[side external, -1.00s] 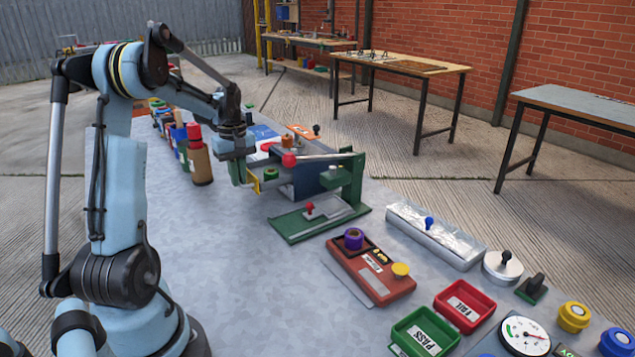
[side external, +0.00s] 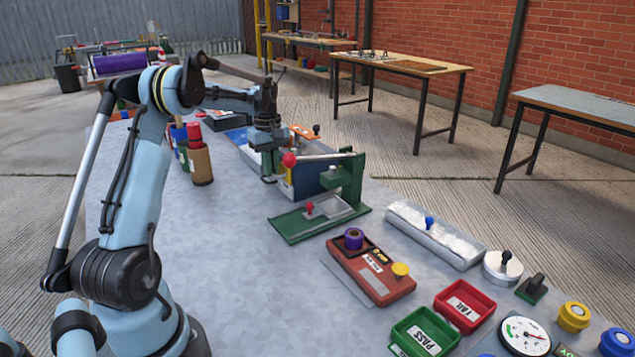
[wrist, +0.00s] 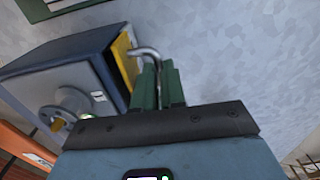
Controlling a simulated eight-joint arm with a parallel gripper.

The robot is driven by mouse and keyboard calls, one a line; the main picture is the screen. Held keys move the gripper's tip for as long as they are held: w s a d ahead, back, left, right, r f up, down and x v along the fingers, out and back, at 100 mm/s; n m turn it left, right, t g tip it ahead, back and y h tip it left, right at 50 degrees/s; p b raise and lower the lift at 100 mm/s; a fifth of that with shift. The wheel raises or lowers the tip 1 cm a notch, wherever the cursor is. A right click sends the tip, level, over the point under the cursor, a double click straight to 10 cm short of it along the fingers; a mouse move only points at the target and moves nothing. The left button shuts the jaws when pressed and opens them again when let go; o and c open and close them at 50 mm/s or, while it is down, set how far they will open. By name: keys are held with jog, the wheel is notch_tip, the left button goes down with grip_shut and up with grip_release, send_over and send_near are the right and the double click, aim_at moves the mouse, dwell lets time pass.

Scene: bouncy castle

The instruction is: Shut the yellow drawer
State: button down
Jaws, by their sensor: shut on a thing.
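The yellow drawer (wrist: 124,58) shows in the wrist view as a yellow front at the face of a dark blue cabinet (wrist: 60,72). It looks close to the cabinet face; I cannot tell whether a small gap is left. A bent metal handle (wrist: 147,52) sticks out from the front. My gripper (wrist: 161,72) has its green fingers shut on the handle's end.
A green lever press (side external: 350,185) with a red ball knob (side external: 289,160) stands right in front of the cabinet, close to my gripper. A brown cylinder with a red top (side external: 201,165) stands to the left.

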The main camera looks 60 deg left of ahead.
jog(key=shift+w, duration=0.55)
jog(key=c, duration=1.2)
grip_release()
jog(key=shift+r, duration=0.15)
notch_tip(320, 180, up, 12)
jog(key=shift+f, duration=0.1)
